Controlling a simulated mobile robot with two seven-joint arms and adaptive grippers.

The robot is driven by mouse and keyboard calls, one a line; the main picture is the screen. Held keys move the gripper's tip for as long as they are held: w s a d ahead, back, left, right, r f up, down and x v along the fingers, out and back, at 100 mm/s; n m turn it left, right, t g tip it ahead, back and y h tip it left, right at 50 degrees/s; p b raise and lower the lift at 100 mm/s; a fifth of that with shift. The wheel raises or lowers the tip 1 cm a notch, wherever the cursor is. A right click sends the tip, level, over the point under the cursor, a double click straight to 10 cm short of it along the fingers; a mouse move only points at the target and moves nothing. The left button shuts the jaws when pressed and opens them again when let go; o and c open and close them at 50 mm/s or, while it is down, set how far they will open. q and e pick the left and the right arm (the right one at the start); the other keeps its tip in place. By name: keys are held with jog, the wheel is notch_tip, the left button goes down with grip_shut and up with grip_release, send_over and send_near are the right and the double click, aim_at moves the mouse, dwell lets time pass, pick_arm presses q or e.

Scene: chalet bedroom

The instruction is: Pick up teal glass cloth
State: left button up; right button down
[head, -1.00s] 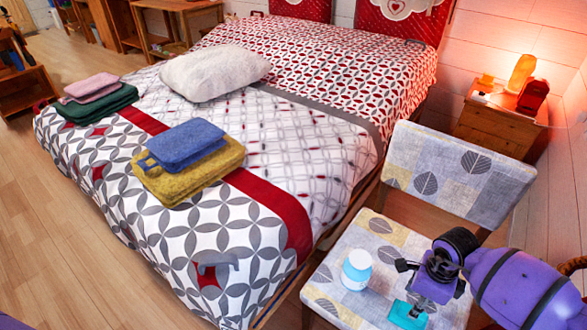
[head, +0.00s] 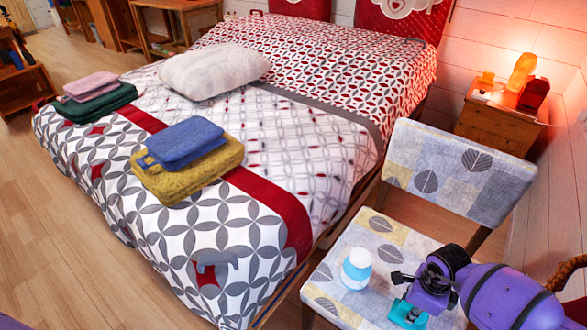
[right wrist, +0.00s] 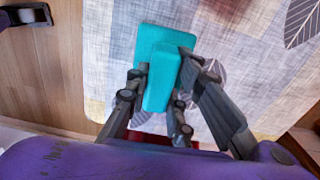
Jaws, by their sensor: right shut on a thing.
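The teal glass cloth (head: 407,314) is a small folded pad on the front of the chair seat. In the right wrist view the cloth (right wrist: 158,95) shows a raised block on a flatter base. My right gripper (head: 413,295) points down at the cloth. In the right wrist view its fingers (right wrist: 165,75) are shut on the raised block, one on each side. The cloth looks to be at seat level; I cannot tell whether it is clear of the seat. My left gripper is not in view.
A white jar with a blue label (head: 356,268) stands on the chair seat left of my gripper. The chair backrest (head: 460,170) rises behind. The bed (head: 215,235) at the left holds folded blue (head: 182,143) and yellow (head: 187,178) towels. A nightstand (head: 497,120) stands at the back right.

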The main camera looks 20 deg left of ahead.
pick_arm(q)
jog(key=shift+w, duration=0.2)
pick_arm(e)
jog(key=shift+r, duration=0.4)
notch_tip(320, 180, up, 3)
jog(key=shift+f+p, duration=0.1)
jog(key=shift+p, duration=0.25)
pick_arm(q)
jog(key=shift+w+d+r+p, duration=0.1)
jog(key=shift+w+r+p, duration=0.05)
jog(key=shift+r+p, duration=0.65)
pick_arm(e)
jog(key=s+a+r, duration=0.8)
jog(key=a+r, duration=0.1)
jog(key=a, duration=0.2)
jog(key=shift+a+r, duration=0.2)
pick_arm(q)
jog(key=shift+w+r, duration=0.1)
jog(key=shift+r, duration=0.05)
